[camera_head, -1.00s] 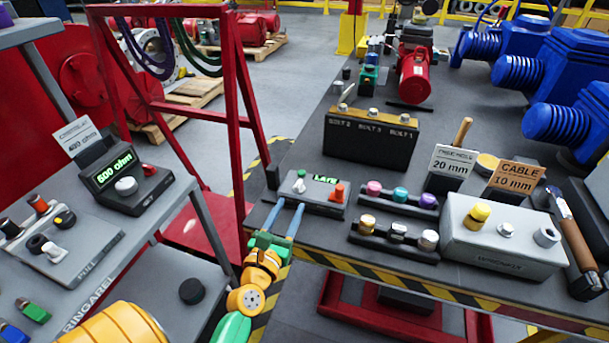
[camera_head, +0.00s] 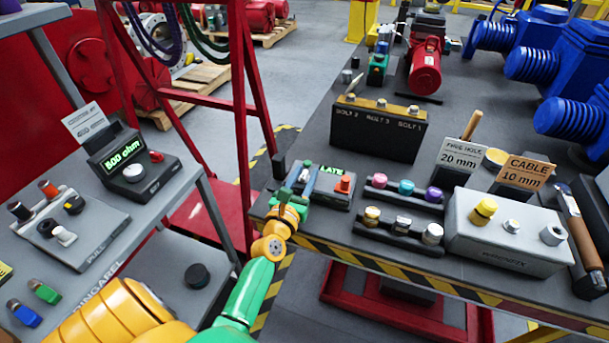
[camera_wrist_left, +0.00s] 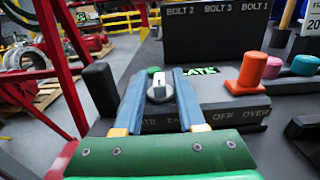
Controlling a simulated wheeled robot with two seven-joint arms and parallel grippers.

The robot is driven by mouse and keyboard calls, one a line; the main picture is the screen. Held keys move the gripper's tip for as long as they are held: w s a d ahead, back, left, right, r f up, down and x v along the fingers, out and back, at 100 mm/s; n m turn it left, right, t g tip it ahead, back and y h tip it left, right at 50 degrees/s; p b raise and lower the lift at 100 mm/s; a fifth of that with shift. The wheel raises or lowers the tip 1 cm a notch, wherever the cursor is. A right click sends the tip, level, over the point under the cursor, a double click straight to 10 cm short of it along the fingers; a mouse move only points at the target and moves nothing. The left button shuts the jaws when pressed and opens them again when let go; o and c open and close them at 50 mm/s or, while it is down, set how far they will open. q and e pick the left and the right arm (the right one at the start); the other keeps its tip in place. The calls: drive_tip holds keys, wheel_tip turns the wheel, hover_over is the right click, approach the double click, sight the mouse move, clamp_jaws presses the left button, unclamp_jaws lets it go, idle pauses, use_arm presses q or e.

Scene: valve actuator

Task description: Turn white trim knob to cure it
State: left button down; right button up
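The white trim knob (camera_wrist_left: 160,90) sits on the dark control box (camera_head: 338,194) with a green display reading LATE (camera_head: 331,169). In the left wrist view the knob has a darker pointer mark. My left gripper (camera_head: 303,181) reaches over the left part of this box. Its two blue fingers (camera_wrist_left: 162,100) stand apart, one on each side of the knob. A thin gap seems to show beside the knob, so the gripper looks open around it. In the head view the fingers partly hide the knob. My right gripper is not in view.
An orange knob (camera_head: 344,184) sits right of the display. Racks of coloured knobs (camera_head: 405,191) and a grey box (camera_head: 505,235) stand further right. A black bolt block (camera_head: 376,128) is behind. A red frame (camera_head: 240,130) stands left of the bench.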

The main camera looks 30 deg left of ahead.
use_arm(q)
drive_tip(key=shift+a+f+m+h+b, duration=0.15)
drive_tip(key=shift+m+h+b, duration=0.25)
drive_tip(key=shift+b, duration=0.2)
drive_tip(key=m+h+b, duration=0.1)
drive_tip(key=h+b, duration=0.1)
drive_tip(key=b, duration=0.1)
drive_tip(key=m+h+b, duration=0.2)
drive_tip(key=h+b, duration=0.1)
drive_tip(key=m+h+b, duration=0.2)
drive_tip(key=h+b, duration=0.1)
drive_tip(key=shift+f, duration=0.35)
drive_tip(key=m+h+b, duration=0.1)
drive_tip(key=m+g+h+b, duration=0.1)
drive_tip(key=h, duration=0.1)
drive_tip(key=shift+r, duration=0.3)
drive_tip(key=shift+r+m+g+h+b, duration=0.1)
drive_tip(key=shift+m+g+h+b, duration=0.35)
drive_tip(key=shift+h, duration=0.35)
drive_tip(key=shift+m, duration=0.25)
drive_tip(key=c, duration=0.9)
unclamp_jaws()
drive_tip(key=shift+o, duration=0.2)
drive_tip(key=shift+b+v, duration=0.35)
drive_tip(key=shift+v, duration=3.1)
